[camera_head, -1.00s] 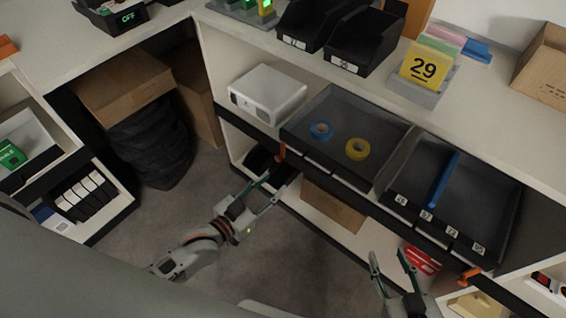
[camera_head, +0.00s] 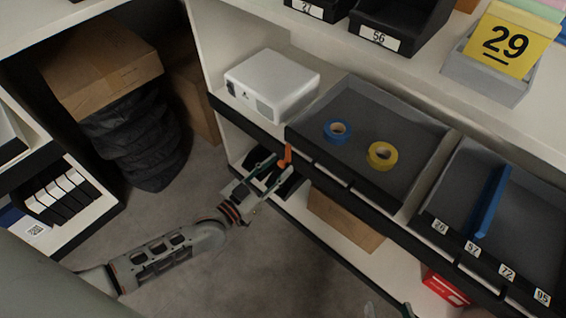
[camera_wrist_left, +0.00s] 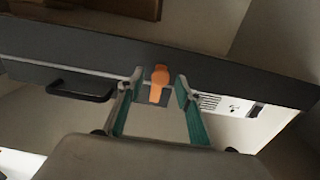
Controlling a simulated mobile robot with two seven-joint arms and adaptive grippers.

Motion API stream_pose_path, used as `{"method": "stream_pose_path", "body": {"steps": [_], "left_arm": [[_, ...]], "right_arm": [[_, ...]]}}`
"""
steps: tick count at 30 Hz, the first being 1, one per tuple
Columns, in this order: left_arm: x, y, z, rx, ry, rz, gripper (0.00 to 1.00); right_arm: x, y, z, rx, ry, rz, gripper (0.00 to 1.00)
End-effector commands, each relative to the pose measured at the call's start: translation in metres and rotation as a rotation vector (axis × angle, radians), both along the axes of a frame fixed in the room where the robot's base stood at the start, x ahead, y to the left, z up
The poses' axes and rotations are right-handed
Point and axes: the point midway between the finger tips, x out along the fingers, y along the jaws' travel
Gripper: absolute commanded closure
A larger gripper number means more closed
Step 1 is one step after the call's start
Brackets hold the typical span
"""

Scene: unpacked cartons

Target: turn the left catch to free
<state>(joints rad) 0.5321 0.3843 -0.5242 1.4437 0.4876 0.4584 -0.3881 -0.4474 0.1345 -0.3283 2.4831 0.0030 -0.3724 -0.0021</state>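The left catch (camera_head: 286,156) is a small orange lever on the dark front rail below the grey tray. In the left wrist view the orange catch (camera_wrist_left: 158,82) has its long side roughly upright in the picture, tilted slightly. My left gripper (camera_head: 268,170) is open at the rail. In the wrist view its green-padded fingers (camera_wrist_left: 160,88) stand on either side of the catch, with gaps visible between them and it. Only the fingertips of my right gripper (camera_head: 388,309) show at the bottom edge of the head view, spread apart.
The grey tray (camera_head: 335,165) holds a blue tape roll (camera_head: 338,131) and a yellow tape roll (camera_head: 382,155). A white box (camera_head: 272,82) stands left of it. A black handle (camera_wrist_left: 80,91) is left of the catch. Open floor (camera_head: 265,260) lies below the shelf.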

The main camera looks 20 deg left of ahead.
Motion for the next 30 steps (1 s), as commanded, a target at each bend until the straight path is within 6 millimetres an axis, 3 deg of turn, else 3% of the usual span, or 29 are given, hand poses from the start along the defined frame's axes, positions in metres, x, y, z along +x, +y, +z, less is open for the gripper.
{"method": "stream_pose_path", "body": {"steps": [6,15,19,30], "left_arm": [[0.017,-0.007,-0.002,0.0,0.003,0.0,0.65],[0.02,-0.007,-0.001,0.001,0.002,0.0,0.65],[0.019,-0.007,-0.001,0.001,0.002,0.0,0.99],[0.019,-0.007,0.0,-0.024,0.01,-0.001,1.0]], "right_arm": [[0.001,0.003,0.002,0.018,-0.004,-0.003,0.6],[0.003,0.003,0.004,0.02,-0.009,-0.004,0.6],[0.003,0.003,0.004,0.02,-0.009,-0.004,0.6],[0.003,0.003,0.005,0.018,-0.009,-0.003,0.6]]}}
